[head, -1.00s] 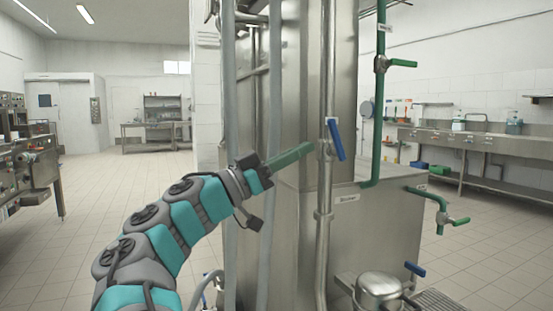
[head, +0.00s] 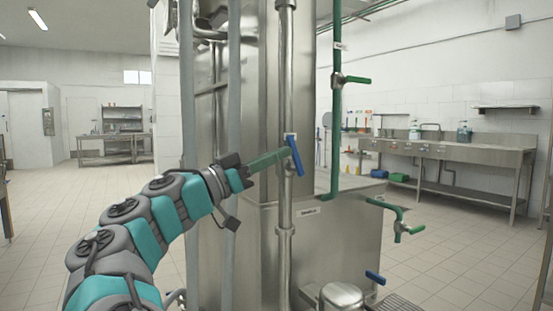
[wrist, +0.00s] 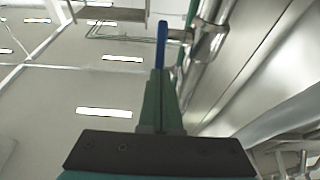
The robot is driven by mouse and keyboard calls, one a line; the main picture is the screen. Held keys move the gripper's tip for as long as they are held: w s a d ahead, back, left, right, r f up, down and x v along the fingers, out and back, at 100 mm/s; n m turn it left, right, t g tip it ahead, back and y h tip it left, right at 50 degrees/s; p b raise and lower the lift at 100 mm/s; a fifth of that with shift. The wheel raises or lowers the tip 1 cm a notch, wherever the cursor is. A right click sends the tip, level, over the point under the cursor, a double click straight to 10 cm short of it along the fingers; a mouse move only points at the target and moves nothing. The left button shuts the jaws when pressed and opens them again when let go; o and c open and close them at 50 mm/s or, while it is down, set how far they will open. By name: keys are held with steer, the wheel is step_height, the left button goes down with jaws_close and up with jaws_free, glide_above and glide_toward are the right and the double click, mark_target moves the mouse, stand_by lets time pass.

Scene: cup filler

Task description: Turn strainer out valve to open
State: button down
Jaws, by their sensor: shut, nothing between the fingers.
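A valve with a blue lever (head: 296,157) sits on a vertical steel pipe in front of the tall steel tank. The lever hangs down, tilted slightly right at its lower end. My gripper (head: 289,152) has green fingers that are shut and empty. Its tip is at the left side of the blue lever; I cannot tell whether they touch. In the wrist view the shut fingers (wrist: 160,72) point at the blue lever (wrist: 161,45), which stands just beyond the tips, with the steel pipe to the right. The valve labels are too small to read.
Green-handled valves are on a green pipe (head: 337,110) at upper right and lower right (head: 408,230). Another blue lever (head: 375,278) is low, beside a round steel housing (head: 341,297). Grey vertical pipes (head: 187,120) stand left of the tank. Open floor lies left and right.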

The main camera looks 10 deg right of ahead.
steer(key=shift+w+d+r+y+b, duration=0.2)
steer(key=shift+d+r+y+b, duration=0.6)
steer(key=shift+b, duration=0.15)
steer(key=shift+a, duration=0.1)
steer(key=shift+s, duration=0.1)
